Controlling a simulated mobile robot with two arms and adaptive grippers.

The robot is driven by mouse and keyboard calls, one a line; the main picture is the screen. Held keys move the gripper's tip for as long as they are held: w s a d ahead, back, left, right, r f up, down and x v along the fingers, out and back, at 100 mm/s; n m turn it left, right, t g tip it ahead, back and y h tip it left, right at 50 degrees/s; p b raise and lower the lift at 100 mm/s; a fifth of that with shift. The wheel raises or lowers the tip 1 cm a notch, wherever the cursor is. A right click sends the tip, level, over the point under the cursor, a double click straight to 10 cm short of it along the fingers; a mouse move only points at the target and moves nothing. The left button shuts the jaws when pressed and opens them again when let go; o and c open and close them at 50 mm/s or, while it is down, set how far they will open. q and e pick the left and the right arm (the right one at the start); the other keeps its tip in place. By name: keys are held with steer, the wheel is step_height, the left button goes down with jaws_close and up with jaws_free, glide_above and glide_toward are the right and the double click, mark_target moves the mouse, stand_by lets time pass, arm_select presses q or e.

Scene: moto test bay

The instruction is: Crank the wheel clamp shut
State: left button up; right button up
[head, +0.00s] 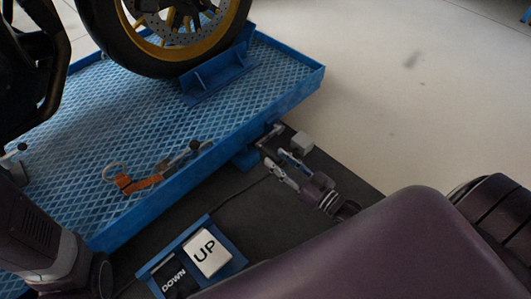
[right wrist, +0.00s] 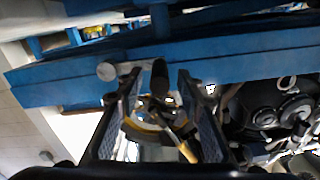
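The front wheel (head: 170,30) of a motorcycle stands in a blue wheel clamp (head: 217,76) on the blue lift platform (head: 262,98). A small grey crank (head: 270,135) sticks out of the platform's right side. In the right wrist view its round hub (right wrist: 106,71) sits on the blue beam, and its dark handle (right wrist: 160,78) points towards me. My right gripper (head: 273,160) is at the crank. Its fingers stand apart on both sides of the handle, with gaps visible. My left gripper is out of view; only part of that arm shows at the lower left.
An orange strap (head: 138,184) with metal fittings lies on the platform. A pedal box with UP (head: 208,252) and DOWN (head: 172,281) buttons sits on the dark mat below. Pale floor (head: 400,90) is clear on the right.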

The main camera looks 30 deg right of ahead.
mark_target(259, 145)
steer(key=b+x, duration=0.1)
steer(key=x, duration=0.3)
steer(key=shift+f+b, duration=0.2)
steer(key=shift+b, duration=0.15)
steer(key=shift+w+a+r, duration=0.1)
steer(key=shift+w+a, duration=0.1)
steer(key=shift+w, duration=0.2)
jaws_close()
